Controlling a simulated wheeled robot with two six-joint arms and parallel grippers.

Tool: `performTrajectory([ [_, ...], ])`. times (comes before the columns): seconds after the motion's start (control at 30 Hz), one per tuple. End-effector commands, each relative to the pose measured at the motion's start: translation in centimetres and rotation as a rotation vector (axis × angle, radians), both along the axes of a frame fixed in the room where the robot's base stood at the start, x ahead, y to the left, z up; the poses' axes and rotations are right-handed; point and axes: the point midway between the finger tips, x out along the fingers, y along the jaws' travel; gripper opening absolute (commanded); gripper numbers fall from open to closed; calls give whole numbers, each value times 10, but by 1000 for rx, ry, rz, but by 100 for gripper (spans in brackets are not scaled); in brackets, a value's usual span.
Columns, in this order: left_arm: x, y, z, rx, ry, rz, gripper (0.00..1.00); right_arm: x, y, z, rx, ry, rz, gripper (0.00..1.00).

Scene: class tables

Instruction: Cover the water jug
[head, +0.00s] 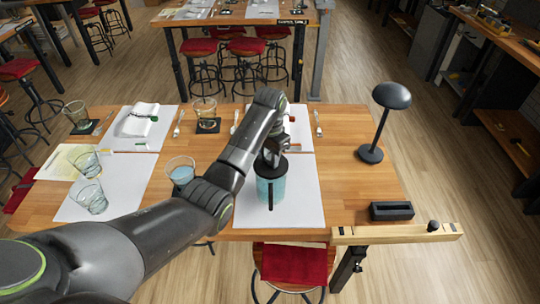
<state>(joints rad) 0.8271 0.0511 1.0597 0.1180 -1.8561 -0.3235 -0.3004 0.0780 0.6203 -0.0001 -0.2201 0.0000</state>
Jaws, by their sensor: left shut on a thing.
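The water jug (263,191) is clear, holds light blue water, and has a dark handle facing me. It stands upright on a white placemat (300,200) near the table's front edge. My left gripper (272,153) points down over the jug, shut on a dark round lid (270,171). The lid is at the jug's mouth and hides its rim. I cannot tell whether it rests on the rim or hangs just above it. The gripper's fingertips are partly hidden by my own arm. My right gripper is not in view.
A glass of blue water (180,172) stands left of the jug, near my arm. Empty glasses (90,198) stand farther left. A black lamp (372,153) and a black tray (391,211) are on the right. The wood between jug and lamp is clear.

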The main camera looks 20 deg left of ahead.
Motion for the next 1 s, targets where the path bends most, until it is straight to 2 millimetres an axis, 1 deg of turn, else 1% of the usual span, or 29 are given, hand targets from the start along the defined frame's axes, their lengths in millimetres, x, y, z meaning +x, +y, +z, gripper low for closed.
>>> performTrajectory([
  [0.57, 0, 0, -7, 0, 0, 0, 1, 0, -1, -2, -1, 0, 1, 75],
  [0.6, 0, 0, -7, 0, 0, 0, 31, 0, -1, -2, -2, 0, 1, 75],
  [0.7, 0, 0, -7, 0, 0, 0, 44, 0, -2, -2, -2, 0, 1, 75],
  [0.77, 0, 0, -7, 0, 0, 0, 52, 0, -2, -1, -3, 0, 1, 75],
  [1.0, 0, 0, -7, 0, 0, 0, 52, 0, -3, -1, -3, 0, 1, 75],
])
